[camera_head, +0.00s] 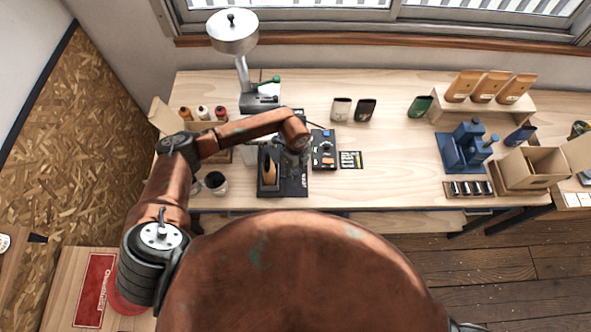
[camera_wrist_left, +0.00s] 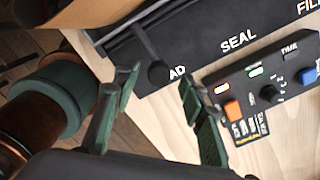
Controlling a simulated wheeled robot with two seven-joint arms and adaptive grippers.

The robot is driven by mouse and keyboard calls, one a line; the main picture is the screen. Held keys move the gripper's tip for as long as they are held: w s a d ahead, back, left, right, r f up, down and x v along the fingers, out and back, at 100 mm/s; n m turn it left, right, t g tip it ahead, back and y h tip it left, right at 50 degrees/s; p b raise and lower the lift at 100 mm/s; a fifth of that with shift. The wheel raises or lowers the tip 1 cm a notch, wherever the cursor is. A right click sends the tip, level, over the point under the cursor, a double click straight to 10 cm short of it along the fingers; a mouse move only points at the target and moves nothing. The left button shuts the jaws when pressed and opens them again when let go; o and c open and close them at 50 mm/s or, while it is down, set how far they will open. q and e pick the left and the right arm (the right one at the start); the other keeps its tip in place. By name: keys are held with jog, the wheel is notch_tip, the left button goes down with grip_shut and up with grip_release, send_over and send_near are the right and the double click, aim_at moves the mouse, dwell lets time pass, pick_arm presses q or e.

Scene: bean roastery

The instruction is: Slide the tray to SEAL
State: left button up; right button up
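The tray is dark and holds an upright brown pouch (camera_head: 269,172) in the head view. It stands on a black board (camera_head: 295,188) on the bench. In the left wrist view the board (camera_wrist_left: 205,48) carries the white words SEAL and FILL, and letters ending in AD. A black rod with a round knob (camera_wrist_left: 158,72) reaches over the board beside the AD letters; the pouch shows at the upper left. My left gripper (camera_head: 299,158) is above the board, right of the pouch. Its green fingers (camera_wrist_left: 160,80) are open, with the knob between or just beyond the tips. My right gripper is not in view.
A control box (camera_head: 323,149) with orange and blue buttons stands right of the board, close to my left gripper. A dark cup (camera_head: 216,182) stands to the left. A hopper machine (camera_head: 233,34) is behind. The bench between the box and blue press (camera_head: 465,147) is mostly clear.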

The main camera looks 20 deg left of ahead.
pick_arm(q)
jog(key=shift+f, duration=0.55)
jog(key=shift+s, duration=0.1)
jog(key=shift+c, duration=0.2)
grip_shut()
